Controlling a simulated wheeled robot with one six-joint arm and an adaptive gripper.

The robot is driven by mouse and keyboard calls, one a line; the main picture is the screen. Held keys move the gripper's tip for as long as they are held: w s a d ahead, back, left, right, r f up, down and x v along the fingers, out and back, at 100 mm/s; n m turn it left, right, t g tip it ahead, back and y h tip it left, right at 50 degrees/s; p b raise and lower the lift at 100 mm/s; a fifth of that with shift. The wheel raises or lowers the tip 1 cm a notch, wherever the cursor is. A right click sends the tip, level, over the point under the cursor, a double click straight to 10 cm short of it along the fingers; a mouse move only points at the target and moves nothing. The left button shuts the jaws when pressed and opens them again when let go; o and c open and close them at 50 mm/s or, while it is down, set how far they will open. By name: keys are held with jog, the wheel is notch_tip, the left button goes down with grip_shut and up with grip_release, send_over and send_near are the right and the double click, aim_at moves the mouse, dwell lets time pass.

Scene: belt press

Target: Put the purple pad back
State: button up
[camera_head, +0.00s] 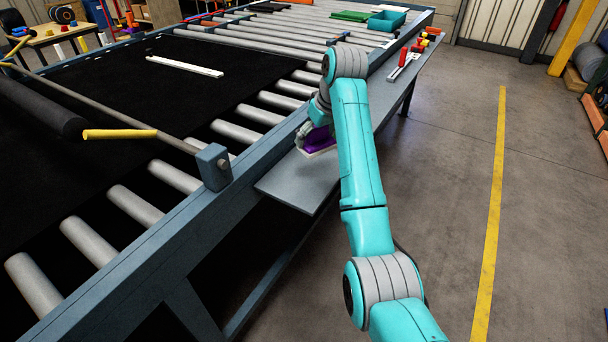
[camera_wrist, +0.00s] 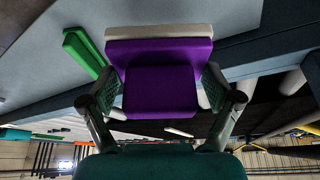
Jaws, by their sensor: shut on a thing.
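The purple pad (camera_head: 318,138) is at the grey side shelf (camera_head: 288,184) in the head view, partly hidden by my arm. In the wrist view the purple pad (camera_wrist: 160,88) fills the middle, with a pale cream layer (camera_wrist: 158,32) along its far face. My gripper (camera_wrist: 160,94) is shut on the purple pad, one finger on each side. In the head view my gripper (camera_head: 304,136) is mostly behind my arm. I cannot tell whether the pad's pale face touches the shelf or is just above it.
A green block (camera_wrist: 84,52) lies beside the pad in the wrist view. A roller frame with a black belt (camera_head: 110,75) runs along the shelf. A white bar (camera_head: 184,66) lies on the belt. Red and yellow pieces (camera_head: 418,48) and a teal bin (camera_head: 386,21) are farther back.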

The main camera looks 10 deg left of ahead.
aim_at(315, 145)
jog(key=shift+s+a+r, duration=0.1)
jog(key=shift+a+r, duration=0.2)
jog(key=shift+a, duration=0.2)
jog(key=shift+s+a+r, duration=0.1)
jog(key=shift+a+r, duration=0.2)
jog(key=shift+a, duration=0.2)
jog(key=shift+a+f+n, duration=0.1)
jog(key=shift+f+n, duration=0.05)
jog(key=shift+n, duration=0.15)
notch_tip(315, 145, down, 10)
jog(key=shift+r, duration=0.25)
jog(key=shift+f, duration=0.1)
jog(key=o, duration=0.8)
jog(key=shift+o, duration=0.2)
jog(key=v, duration=1.2)
